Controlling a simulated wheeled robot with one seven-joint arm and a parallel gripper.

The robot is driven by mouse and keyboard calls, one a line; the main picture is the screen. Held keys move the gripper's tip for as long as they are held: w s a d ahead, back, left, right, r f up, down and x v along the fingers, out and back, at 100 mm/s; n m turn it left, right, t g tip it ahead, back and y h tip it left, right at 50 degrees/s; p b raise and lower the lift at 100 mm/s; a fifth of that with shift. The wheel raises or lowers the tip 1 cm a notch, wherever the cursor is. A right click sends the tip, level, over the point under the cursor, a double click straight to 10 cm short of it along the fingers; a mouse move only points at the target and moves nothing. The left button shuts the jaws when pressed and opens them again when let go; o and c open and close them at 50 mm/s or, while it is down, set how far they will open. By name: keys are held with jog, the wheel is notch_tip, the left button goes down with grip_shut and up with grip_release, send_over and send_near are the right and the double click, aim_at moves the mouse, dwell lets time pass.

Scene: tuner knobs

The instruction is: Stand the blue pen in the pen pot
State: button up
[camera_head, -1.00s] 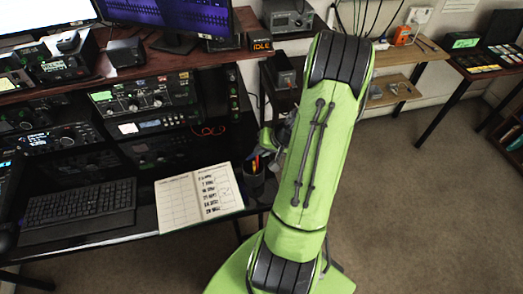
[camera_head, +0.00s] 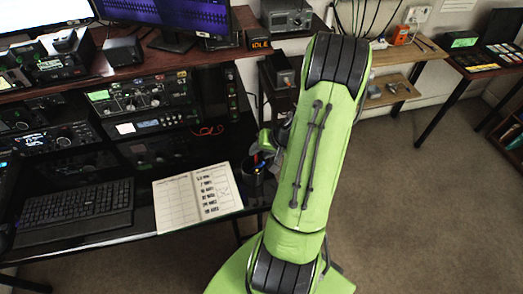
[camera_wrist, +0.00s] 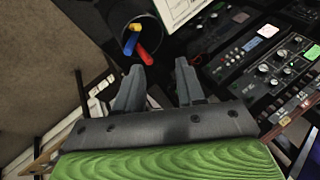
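The dark pen pot (camera_head: 254,186) stands at the right end of the desk, beside the open notebook. In the wrist view the pot (camera_wrist: 118,14) is at the top, with a yellow pen (camera_wrist: 135,27), the blue pen (camera_wrist: 130,44) and a red pen (camera_wrist: 145,56) showing at its mouth. The blue pen appears to be inside the pot, its lower part hidden. My gripper (camera_wrist: 160,66) is open, with nothing seen between its fingers. It is close to the pot, its left finger near the red pen's end. In the head view my arm partly hides the gripper.
The open notebook (camera_head: 198,198) lies left of the pot, with a keyboard (camera_head: 75,208) further left. Radio sets (camera_head: 145,97) fill the back of the desk under a shelf. The carpeted floor to the right is clear.

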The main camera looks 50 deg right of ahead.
jog(key=w+p+v, duration=0.1)
jog(key=p+v, duration=0.2)
jog(key=v, duration=1)
jog(key=w+a+r+n+g, duration=0.1)
jog(key=w+a+r+n, duration=0.15)
jog(key=a+r, duration=0.4)
jog(key=w+a+r+n+g, duration=0.1)
jog(key=a+r+n, duration=0.2)
jog(key=a, duration=0.6)
jog(key=s+a+r+n+t+h, duration=0.1)
jog(key=s+a+r+n, duration=0.3)
jog(key=s+a, duration=0.4)
jog(key=a+r, duration=0.1)
jog(key=a, duration=0.2)
jog(key=shift+r, duration=0.25)
jog(key=shift+s+d+n, duration=0.1)
jog(key=shift+s+n, duration=0.05)
jog(key=shift+n, duration=0.1)
